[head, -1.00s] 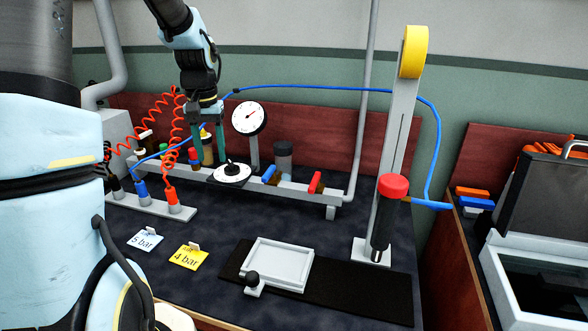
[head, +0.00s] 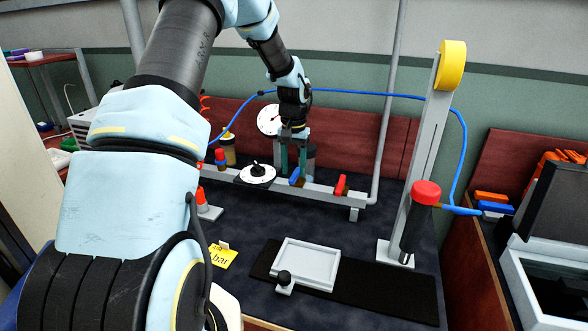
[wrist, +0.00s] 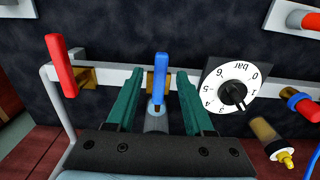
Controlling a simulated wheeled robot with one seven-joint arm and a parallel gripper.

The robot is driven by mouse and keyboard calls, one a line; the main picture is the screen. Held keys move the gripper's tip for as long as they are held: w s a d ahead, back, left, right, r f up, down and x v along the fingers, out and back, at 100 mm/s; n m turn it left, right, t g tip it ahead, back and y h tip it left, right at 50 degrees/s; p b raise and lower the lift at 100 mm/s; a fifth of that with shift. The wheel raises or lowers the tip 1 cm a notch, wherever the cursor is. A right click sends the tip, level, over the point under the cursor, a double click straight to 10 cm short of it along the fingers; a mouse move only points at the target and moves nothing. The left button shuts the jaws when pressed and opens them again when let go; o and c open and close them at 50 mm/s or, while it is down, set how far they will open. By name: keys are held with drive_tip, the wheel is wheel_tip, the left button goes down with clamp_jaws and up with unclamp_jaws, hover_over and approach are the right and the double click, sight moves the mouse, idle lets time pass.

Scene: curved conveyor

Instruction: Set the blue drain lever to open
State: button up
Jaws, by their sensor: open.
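The blue drain lever (head: 294,177) sits on a brass valve on the grey rail, between the dial and the red lever. In the wrist view the blue lever (wrist: 161,75) lies crosswise to the rail, its handle pointing away from the rail. My gripper (head: 293,160) is open above it. In the wrist view the two green fingers of my gripper (wrist: 159,84) stand either side of the blue lever, with gaps on both sides. In the head view the fingers partly hide the valve area, and contact cannot be told.
The red lever (head: 341,185) is to the right on the rail. A white dial with black knob (head: 257,173) is to the left. A round gauge (head: 269,120) stands behind. A red-topped cylinder (head: 425,193) and pale tray (head: 305,264) are at front right.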

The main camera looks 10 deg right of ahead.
drive_tip(key=shift+f, duration=0.9)
clamp_jaws()
idle(0.9)
